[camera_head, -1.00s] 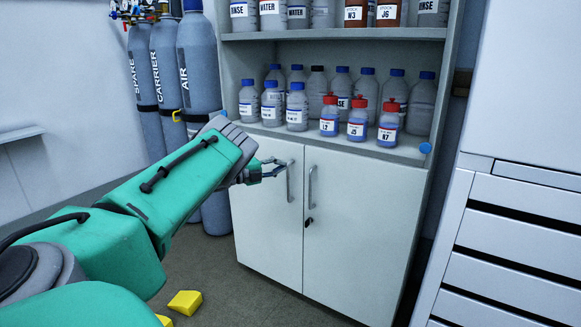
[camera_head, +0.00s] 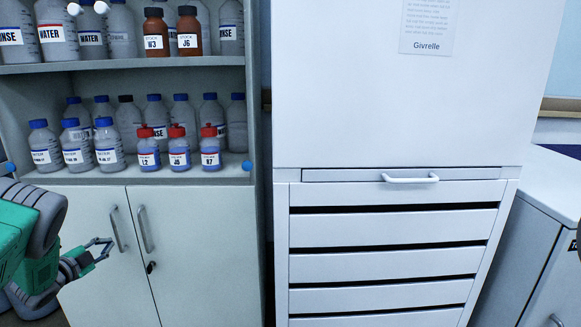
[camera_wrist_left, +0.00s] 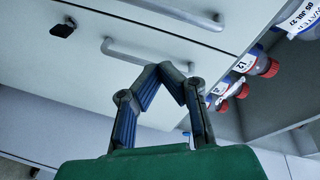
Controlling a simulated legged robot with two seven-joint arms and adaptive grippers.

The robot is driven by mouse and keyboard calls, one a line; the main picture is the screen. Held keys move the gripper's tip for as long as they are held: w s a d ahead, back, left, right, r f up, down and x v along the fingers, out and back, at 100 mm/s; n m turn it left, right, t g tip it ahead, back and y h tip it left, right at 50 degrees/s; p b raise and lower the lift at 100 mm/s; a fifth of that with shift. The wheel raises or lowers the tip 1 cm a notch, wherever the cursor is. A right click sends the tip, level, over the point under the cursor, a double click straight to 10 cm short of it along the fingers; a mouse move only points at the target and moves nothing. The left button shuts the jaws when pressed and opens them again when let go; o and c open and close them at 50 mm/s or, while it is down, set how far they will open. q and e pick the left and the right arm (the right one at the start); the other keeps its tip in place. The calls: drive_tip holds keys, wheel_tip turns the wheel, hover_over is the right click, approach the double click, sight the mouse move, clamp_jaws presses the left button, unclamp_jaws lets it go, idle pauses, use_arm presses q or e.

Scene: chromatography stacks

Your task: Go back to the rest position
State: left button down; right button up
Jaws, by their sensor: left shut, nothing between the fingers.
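My left gripper (camera_head: 104,248) is at the lower left of the head view, in front of the cabinet's lower doors. In the left wrist view its blue-padded fingers (camera_wrist_left: 165,72) meet at the tips, shut with nothing between them. The left door handle (camera_head: 118,229) is just right of the fingertips in the head view and apart from them. My right gripper is out of view.
A cabinet door (camera_head: 195,270) and shelves with blue-capped bottles (camera_head: 108,148) and red-capped bottles (camera_head: 179,152) are beside my left arm. A white drawer unit (camera_head: 395,232) stands to the right, then a low cabinet (camera_head: 545,230).

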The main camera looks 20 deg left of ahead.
use_arm(q)
drive_tip(key=s+d+f+n+g+p, duration=0.1)
drive_tip(key=s+d+f+n+g, duration=0.3)
drive_tip(key=d, duration=0.5)
drive_tip(key=s+d+f+n+g+p, duration=0.15)
drive_tip(key=s+d+f, duration=0.3)
drive_tip(key=d, duration=0.55)
drive_tip(key=s+d+f+n+g+p, duration=0.1)
drive_tip(key=s+d+f+n+g, duration=0.3)
drive_tip(key=d, duration=0.5)
drive_tip(key=s+d+r+g, duration=0.1)
drive_tip(key=s+d+g, duration=0.1)
drive_tip(key=s+d, duration=0.3)
drive_tip(key=s+d+r+n+g+p, duration=0.1)
drive_tip(key=s+d, duration=0.4)
drive_tip(key=s, duration=0.7)
drive_tip(key=s+d+r+n+g+p, duration=0.1)
drive_tip(key=s+d+r+g, duration=0.1)
drive_tip(key=s+d, duration=0.3)
drive_tip(key=s+g, duration=0.1)
drive_tip(key=s, duration=0.3)
drive_tip(key=shift+r+g, duration=0.25)
drive_tip(key=shift+g, duration=0.1)
drive_tip(key=shift+w+a+f+h, duration=0.1)
drive_tip(key=shift+a+f+h, duration=0.1)
drive_tip(key=shift+h, duration=0.1)
drive_tip(key=shift+d+r, duration=0.1)
drive_tip(key=shift+d, duration=0.05)
